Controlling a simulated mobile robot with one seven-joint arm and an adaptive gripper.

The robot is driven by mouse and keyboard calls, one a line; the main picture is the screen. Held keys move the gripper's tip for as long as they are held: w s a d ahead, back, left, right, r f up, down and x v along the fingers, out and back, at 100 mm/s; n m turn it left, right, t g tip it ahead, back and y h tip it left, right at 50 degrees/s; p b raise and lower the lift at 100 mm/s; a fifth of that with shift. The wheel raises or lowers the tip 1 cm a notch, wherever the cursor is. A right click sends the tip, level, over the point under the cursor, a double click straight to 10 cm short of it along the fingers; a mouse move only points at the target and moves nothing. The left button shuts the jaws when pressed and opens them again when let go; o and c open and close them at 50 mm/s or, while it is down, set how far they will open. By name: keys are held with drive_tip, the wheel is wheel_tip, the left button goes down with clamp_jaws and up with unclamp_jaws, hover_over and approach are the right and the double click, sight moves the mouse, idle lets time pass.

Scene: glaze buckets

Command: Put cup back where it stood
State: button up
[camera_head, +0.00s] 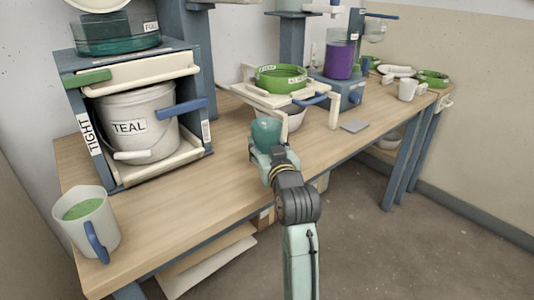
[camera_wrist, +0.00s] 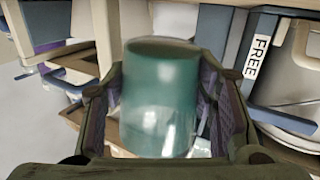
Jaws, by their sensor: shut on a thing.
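The cup (camera_head: 266,132) is a teal, glossy tumbler. My gripper (camera_head: 268,150) is shut on it and holds it near the front edge of the wooden bench, in front of the low cream stand. In the wrist view the cup (camera_wrist: 160,95) fills the middle, between the two fingers of my gripper (camera_wrist: 160,115). In the head view the cup seems to be above the bench top; its underside is hidden by my gripper, so I cannot tell whether it touches anything.
A white TEAL bucket (camera_head: 136,124) sits in a blue-framed rack at left. A mug of green liquid (camera_head: 88,222) stands at the front left corner. A green sieve (camera_head: 281,77) rests on the cream stand (camera_head: 243,92).

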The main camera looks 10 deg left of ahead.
drive_tip(key=shift+w+f, duration=0.1)
drive_tip(key=shift+f, duration=1.65)
drive_tip(key=shift+f, duration=0.15)
drive_tip(key=o, duration=1.5)
drive_tip(key=shift+r, duration=0.2)
drive_tip(key=shift+p+v, duration=3.2)
drive_tip(key=shift+v, duration=2.8)
